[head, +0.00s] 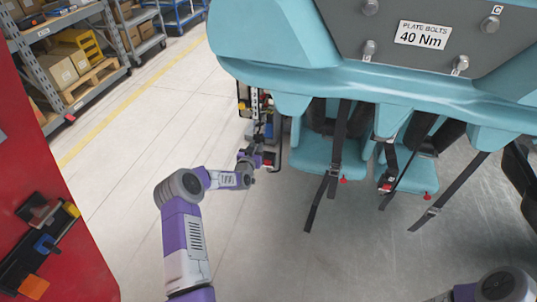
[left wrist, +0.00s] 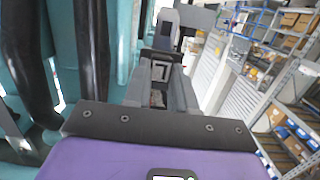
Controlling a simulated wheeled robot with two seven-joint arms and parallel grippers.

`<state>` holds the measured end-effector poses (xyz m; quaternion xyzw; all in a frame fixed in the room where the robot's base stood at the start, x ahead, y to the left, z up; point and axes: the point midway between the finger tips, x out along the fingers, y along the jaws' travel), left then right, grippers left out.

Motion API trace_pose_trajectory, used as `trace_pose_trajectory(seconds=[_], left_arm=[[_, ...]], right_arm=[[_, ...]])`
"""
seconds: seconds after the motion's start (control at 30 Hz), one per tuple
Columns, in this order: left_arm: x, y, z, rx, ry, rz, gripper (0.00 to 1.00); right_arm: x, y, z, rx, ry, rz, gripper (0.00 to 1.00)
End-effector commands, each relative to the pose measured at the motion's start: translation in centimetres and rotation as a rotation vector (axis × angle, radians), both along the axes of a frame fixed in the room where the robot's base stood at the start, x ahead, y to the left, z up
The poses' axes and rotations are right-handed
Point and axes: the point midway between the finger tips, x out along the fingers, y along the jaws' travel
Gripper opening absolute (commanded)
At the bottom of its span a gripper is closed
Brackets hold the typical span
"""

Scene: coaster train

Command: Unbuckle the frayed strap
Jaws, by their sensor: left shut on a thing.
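The teal coaster car (head: 300,60) hangs over teal seats (head: 322,150) with several dark straps. One strap (head: 335,150) crosses the left seat, and another strap (head: 440,198) hangs slack at the right. A buckle with red parts (head: 386,183) lies at the middle seat. I cannot tell which strap is frayed. My left gripper (head: 262,161) is just left of the left seat. In the left wrist view the left gripper (left wrist: 165,70) is shut on a dark grey thing, mostly hidden and unclear. The right gripper is out of view.
A red panel (head: 50,190) at the left carries a dark holder with coloured pieces (head: 40,240). A dark rack with small coloured parts (head: 258,110) stands beside the seats. Shelves with boxes (head: 70,60) stand at the back left. The pale floor (head: 130,150) between is clear.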

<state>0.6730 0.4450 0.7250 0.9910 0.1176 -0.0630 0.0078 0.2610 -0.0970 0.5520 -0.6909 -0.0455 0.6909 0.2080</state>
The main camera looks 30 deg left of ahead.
Motion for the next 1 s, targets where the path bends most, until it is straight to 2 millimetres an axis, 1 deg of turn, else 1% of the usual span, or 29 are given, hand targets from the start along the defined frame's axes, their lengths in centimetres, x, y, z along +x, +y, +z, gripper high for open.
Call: trace_pose_trajectory(seconds=[0.17, 0.8, 1.0], left_arm=[[-0.3, 1.1, 0.0, 0.003, -0.001, 0.002, 0.0], [-1.5, 4.8, 0.1, 0.002, -0.002, 0.001, 0.0], [-1.8, 5.6, 0.1, 0.001, -0.001, 0.0, 0.0]], right_arm=[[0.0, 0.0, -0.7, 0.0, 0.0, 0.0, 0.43], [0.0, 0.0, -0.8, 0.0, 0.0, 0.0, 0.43], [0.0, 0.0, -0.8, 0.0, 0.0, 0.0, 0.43]])
